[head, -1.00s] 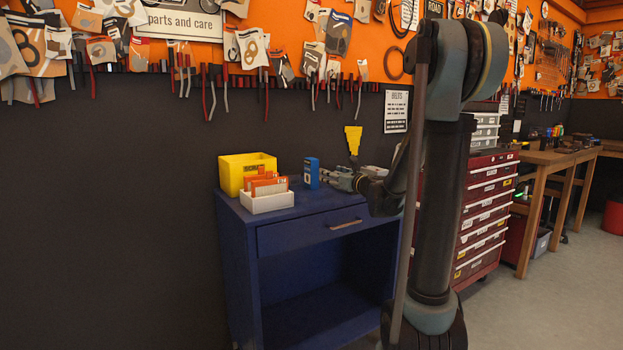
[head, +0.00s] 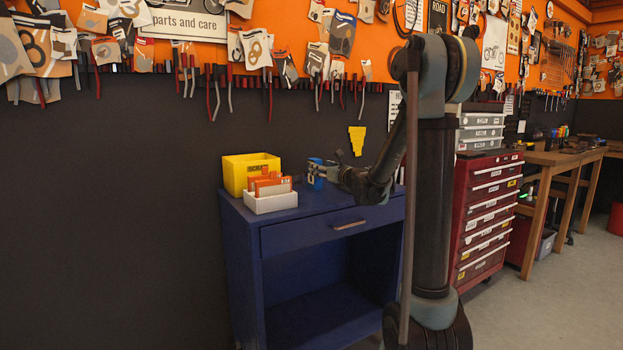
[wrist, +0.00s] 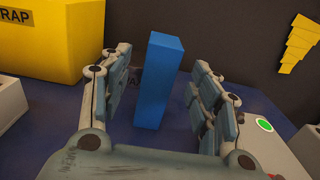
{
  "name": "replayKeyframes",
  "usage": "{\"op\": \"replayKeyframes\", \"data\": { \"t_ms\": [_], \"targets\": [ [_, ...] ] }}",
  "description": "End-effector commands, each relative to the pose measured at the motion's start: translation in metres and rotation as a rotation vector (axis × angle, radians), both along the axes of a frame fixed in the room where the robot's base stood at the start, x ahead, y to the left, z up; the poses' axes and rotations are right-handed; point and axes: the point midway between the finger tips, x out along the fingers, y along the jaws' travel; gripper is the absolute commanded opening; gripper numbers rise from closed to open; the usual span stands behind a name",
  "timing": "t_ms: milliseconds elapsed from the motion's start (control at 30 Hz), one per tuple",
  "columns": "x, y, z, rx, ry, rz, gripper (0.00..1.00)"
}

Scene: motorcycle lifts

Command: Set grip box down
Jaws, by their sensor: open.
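The grip box is a small blue upright box (head: 313,172) on the blue cabinet's top (head: 340,205), partly covered by my gripper (head: 325,172) in the head view. In the wrist view the box (wrist: 160,80) stands upright between the two spread fingers of my gripper (wrist: 162,95). The box's lower end appears to rest on the blue surface.
A yellow bin (head: 234,174) and a white tray (head: 270,203) of orange packets stand left of the box. A pale object with a green dot (wrist: 264,124) lies right of my gripper. The dark wall is behind. The cabinet top's front is clear.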

Motion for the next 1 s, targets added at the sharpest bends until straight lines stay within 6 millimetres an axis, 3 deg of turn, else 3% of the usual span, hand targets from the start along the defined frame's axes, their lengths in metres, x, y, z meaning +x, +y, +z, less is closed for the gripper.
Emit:
{"op": "replayKeyframes", "data": {
  "t_ms": [267,633,867,900,1000],
  "targets": [
    [0.011,0.007,0.000,0.000,0.000,0.001,0.57],
    [0.047,0.032,0.001,0.000,0.000,0.001,0.57],
    [0.050,0.033,0.001,0.000,0.000,0.000,0.57],
    [0.050,0.033,0.001,0.000,0.000,0.000,0.54],
    [0.050,0.033,0.001,0.000,0.000,0.000,0.32]
  ]
}}
